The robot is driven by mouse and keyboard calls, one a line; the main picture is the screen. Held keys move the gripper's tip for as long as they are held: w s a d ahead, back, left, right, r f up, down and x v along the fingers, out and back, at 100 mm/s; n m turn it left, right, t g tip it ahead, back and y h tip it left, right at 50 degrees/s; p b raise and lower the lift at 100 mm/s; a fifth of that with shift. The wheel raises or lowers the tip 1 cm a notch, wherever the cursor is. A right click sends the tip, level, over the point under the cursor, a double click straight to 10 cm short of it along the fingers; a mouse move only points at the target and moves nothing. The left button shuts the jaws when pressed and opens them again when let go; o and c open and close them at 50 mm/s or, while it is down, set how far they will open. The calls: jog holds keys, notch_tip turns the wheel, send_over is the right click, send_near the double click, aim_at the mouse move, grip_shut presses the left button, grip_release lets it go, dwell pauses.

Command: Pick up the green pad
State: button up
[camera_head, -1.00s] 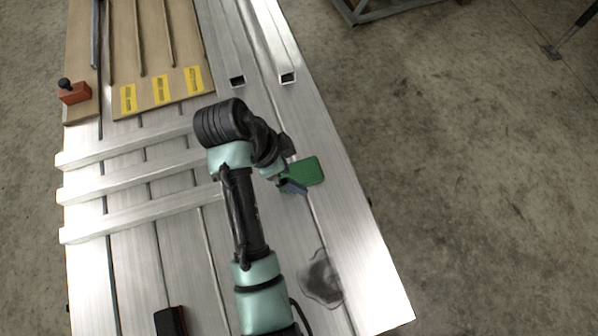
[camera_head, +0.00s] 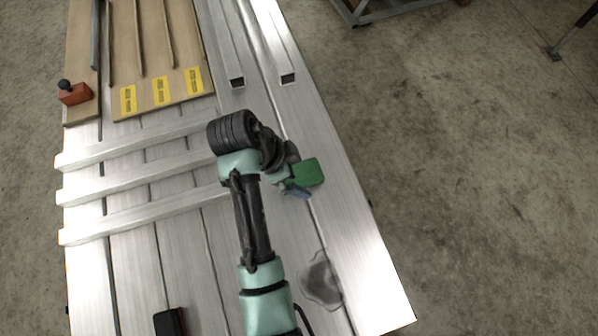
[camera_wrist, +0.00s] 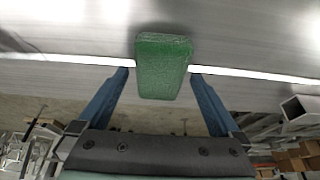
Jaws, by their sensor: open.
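The green pad (camera_head: 308,173) lies on the aluminium surface (camera_head: 345,215) near its right side. In the wrist view the green pad (camera_wrist: 163,66) sits between the two blue fingers of my gripper (camera_wrist: 158,82), with a gap on each side. The gripper is open and holds nothing. In the head view my gripper (camera_head: 297,188) is at the pad's near left edge, partly hidden by my wrist. I cannot tell whether the fingers touch the surface.
Several square aluminium tubes (camera_head: 140,182) lie across the left of the surface. A wooden board with yellow labels (camera_head: 162,90) and an orange block with a black knob (camera_head: 74,93) are at the back left. A dark stain (camera_head: 321,280) and a black box (camera_head: 170,321) are nearer.

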jog(key=c, duration=1.3)
jog(key=shift+r, duration=0.1)
notch_tip(320, 180, up, 10)
jog(key=p, duration=0.2)
jog(key=shift+r+p, duration=0.2)
jog(key=shift+p, duration=0.2)
